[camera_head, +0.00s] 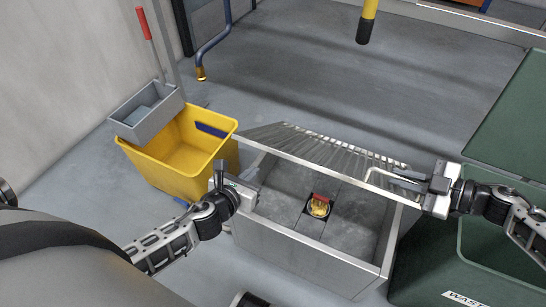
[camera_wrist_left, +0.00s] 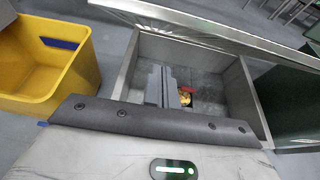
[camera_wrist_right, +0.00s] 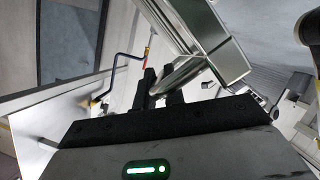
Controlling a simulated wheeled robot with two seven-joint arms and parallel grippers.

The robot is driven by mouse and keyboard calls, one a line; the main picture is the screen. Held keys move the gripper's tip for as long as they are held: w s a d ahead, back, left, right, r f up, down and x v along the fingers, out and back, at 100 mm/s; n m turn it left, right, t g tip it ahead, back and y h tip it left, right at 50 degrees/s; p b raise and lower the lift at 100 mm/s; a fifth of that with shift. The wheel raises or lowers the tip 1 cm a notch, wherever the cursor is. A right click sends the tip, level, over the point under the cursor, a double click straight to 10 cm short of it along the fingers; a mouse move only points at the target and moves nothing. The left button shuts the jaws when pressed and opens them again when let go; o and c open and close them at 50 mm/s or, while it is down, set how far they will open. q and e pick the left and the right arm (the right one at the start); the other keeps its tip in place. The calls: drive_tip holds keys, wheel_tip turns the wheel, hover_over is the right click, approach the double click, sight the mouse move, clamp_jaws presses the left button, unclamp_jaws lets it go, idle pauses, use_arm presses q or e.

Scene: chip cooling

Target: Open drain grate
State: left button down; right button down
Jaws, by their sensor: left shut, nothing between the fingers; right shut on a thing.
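The drain grate (camera_head: 320,147), a panel of metal bars, stands raised and tilted over the far side of the open grey sink box (camera_head: 300,245). Its edge also crosses the top of the left wrist view (camera_wrist_left: 215,35). My right gripper (camera_head: 397,178) is shut on the grate's bent metal handle (camera_head: 373,174), at the right end of the grate; the handle also shows between the fingers in the right wrist view (camera_wrist_right: 180,76). My left gripper (camera_head: 258,180) is shut and empty, over the box's left side. A drain fitting with red and gold parts (camera_head: 319,206) lies on the box floor.
A yellow mop bucket (camera_head: 190,150) with a grey wringer (camera_head: 147,112) stands left of the box. A green waste bin (camera_head: 440,270) stands close at the right, its lid (camera_head: 515,125) raised. The floor behind the box is mostly clear.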

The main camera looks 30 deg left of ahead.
use_arm(q)
drive_tip(key=shift+w+r, duration=1.45)
drive_tip(key=shift+r, duration=0.05)
use_arm(e)
drive_tip(key=shift+w, duration=0.1)
